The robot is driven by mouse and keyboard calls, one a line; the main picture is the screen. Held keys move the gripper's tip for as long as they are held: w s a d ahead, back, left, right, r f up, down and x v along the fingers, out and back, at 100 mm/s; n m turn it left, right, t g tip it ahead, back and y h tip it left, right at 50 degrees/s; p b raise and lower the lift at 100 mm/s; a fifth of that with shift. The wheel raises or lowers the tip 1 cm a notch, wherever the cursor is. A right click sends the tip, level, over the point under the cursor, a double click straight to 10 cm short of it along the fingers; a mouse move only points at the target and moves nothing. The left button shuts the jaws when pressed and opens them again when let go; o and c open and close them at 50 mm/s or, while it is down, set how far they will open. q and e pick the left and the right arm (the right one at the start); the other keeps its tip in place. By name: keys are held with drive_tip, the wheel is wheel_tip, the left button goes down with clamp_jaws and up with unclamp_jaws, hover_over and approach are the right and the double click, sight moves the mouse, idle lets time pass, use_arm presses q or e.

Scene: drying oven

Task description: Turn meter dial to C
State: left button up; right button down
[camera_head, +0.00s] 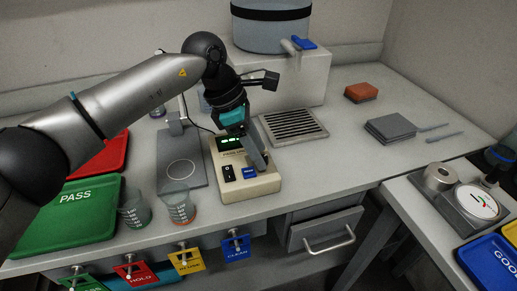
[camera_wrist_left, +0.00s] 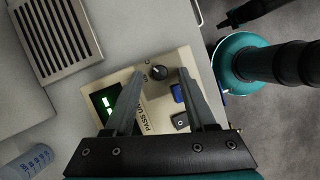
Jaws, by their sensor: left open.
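The meter (camera_head: 264,186) is a beige box with a lit green display, a black switch and a blue button, on the bench in the head view. It also shows in the left wrist view (camera_wrist_left: 155,96). Its dial (camera_wrist_left: 158,72) is a small round black knob near the box's edge; in the head view my gripper hides it. My left gripper (camera_head: 260,164) is over the meter, pointing down. In the left wrist view its fingers (camera_wrist_left: 160,75) are apart, with the dial appearing between their tips. I cannot tell whether they touch it. The dial's letter marks are too small to read.
A grey stand plate (camera_head: 182,186) is left of the meter, and a metal grille (camera_head: 292,127) is behind it. Beakers (camera_head: 180,209) stand at the front left. Green (camera_head: 62,235) and red trays lie further left. Coloured tags hang along the front edge.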

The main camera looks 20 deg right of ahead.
use_arm(q)
drive_tip(key=p+v, duration=0.2)
drive_tip(key=v, duration=1.2)
drive_tip(key=shift+a+r+p, duration=0.2)
drive_tip(key=shift+r+p, duration=0.1)
use_arm(e)
drive_tip(key=shift+g, duration=0.4)
drive_tip(key=s+a+r, duration=0.2)
drive_tip(key=s, duration=0.1)
drive_tip(key=shift+s+a+r, duration=0.1)
drive_tip(key=shift+s+a, duration=0.05)
drive_tip(key=shift+a, duration=0.1)
use_arm(q)
drive_tip(key=shift+f, duration=0.1)
